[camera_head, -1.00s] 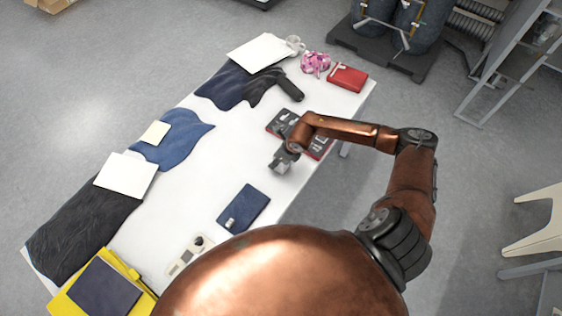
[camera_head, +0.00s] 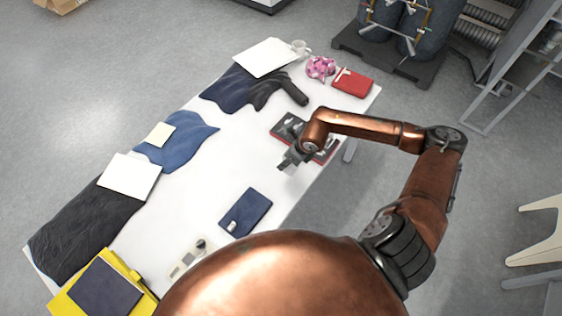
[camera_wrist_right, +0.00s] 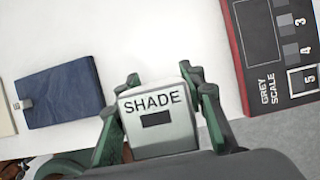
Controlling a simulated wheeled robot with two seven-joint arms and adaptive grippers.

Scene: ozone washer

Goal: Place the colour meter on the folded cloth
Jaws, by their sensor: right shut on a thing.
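The colour meter (camera_wrist_right: 158,122) is a light grey block marked "SHADE" with a small dark window. My right gripper (camera_wrist_right: 160,85) is shut on it, with one green finger on each side. In the head view my right gripper (camera_head: 291,160) is small and dark, above the right side of the white table, beside the grey scale board. The folded cloth (camera_head: 246,212) is a dark blue rectangle with a pale tag. It lies flat on the table, nearer than the gripper, and shows at left in the wrist view (camera_wrist_right: 65,92), apart from the meter. My left gripper is not in view.
A red-edged grey scale board (camera_head: 290,127) lies at the table's right edge. A pale device (camera_head: 190,255) is at the near edge. Dark and blue fabrics (camera_head: 185,143) line the far left side. The white table (camera_head: 210,190) is bare between them.

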